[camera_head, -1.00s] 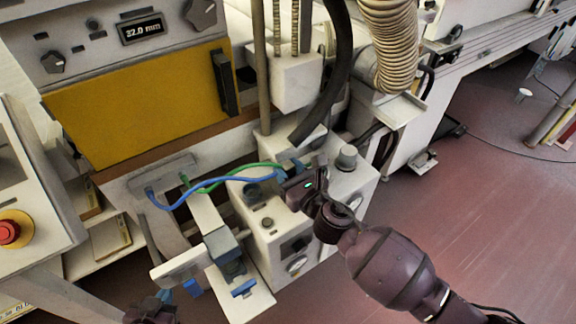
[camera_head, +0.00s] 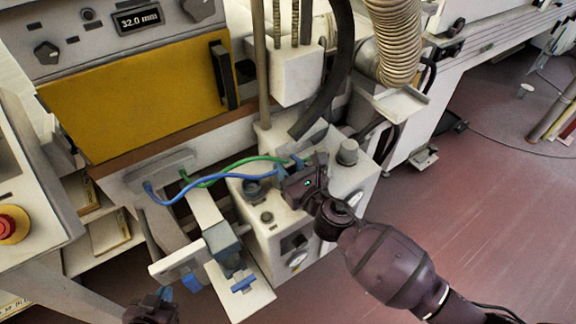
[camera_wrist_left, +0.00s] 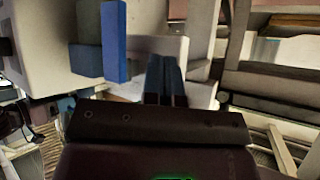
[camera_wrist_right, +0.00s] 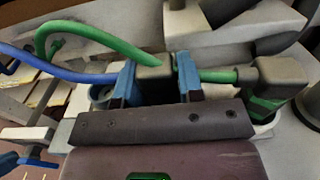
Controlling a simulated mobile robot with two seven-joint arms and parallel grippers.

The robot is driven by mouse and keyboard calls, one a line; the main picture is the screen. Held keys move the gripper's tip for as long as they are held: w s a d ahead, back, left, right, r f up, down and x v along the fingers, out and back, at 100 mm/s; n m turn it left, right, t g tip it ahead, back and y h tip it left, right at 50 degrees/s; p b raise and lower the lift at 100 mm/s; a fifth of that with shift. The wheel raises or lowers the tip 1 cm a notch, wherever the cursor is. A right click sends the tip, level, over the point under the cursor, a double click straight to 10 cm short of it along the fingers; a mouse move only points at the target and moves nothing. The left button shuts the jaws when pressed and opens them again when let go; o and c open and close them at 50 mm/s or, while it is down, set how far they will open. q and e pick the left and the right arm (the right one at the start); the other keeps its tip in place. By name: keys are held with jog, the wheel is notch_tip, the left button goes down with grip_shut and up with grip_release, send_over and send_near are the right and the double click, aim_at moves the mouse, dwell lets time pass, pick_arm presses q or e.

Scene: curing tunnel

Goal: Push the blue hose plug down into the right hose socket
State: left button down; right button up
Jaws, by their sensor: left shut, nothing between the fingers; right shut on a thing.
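My right gripper (camera_head: 297,170) is shut on the dark grey blue hose plug (camera_wrist_right: 154,82), above the white box (camera_head: 286,225). The blue hose (camera_head: 210,195) runs from the left manifold to the plug; it also shows in the right wrist view (camera_wrist_right: 50,73). One blue-ringed socket (camera_wrist_right: 101,92) shows empty left of the fingers. A grey plug (camera_wrist_right: 280,74) on the green hose stands right of the fingers, above a green part. The plug's underside and any socket below it are hidden. My left gripper (camera_wrist_left: 166,80) is shut and empty, low at the left.
The green hose (camera_head: 232,165) passes close behind the held plug. A blue bar (camera_wrist_left: 114,42) is close to my left fingers. A thick black hose (camera_head: 330,95) hangs behind the box.

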jog(key=shift+f, duration=0.25)
dwell(0.6)
jog(key=o, duration=1)
jog(key=shift+s+d, duration=0.1)
jog(key=v, duration=1)
jog(key=shift+s+d, duration=0.15)
jog(key=shift+s, duration=0.1)
